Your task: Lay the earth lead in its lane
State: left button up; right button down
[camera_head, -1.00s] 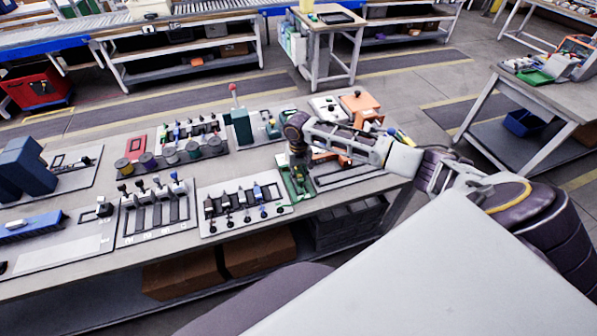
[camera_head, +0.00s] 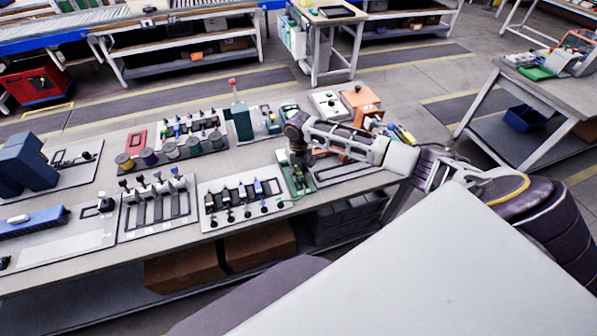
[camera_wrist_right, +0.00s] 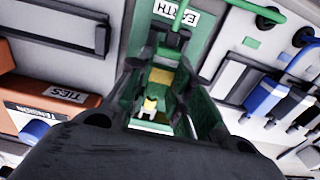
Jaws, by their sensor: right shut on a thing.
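My right gripper (camera_head: 298,160) points down over a green plate (camera_head: 285,170) at the right end of the middle bench row. In the right wrist view, this green plate (camera_wrist_right: 196,50) bears the label EARTH. My right gripper (camera_wrist_right: 165,75) is shut on the earth lead there; its green and yellow end (camera_wrist_right: 150,105) shows between the fingers. A green cord (camera_wrist_right: 267,12) runs across the top right of the wrist view, and a green cord end (camera_head: 290,199) shows beyond the plate's near edge. The fingers partly hide the plate and lane. My left gripper is out of view.
A white board with several black and blue connectors (camera_head: 240,197) stands just left of the green plate. An orange box (camera_head: 360,100) and a grey-white box (camera_head: 328,105) stand behind my right arm. Coloured spools (camera_head: 170,150) sit further left.

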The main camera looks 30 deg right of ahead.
jog(key=shift+f, duration=0.55)
dwell(0.8)
jog(key=c, duration=1.2)
grip_release()
notch_tip(320, 180, up, 12)
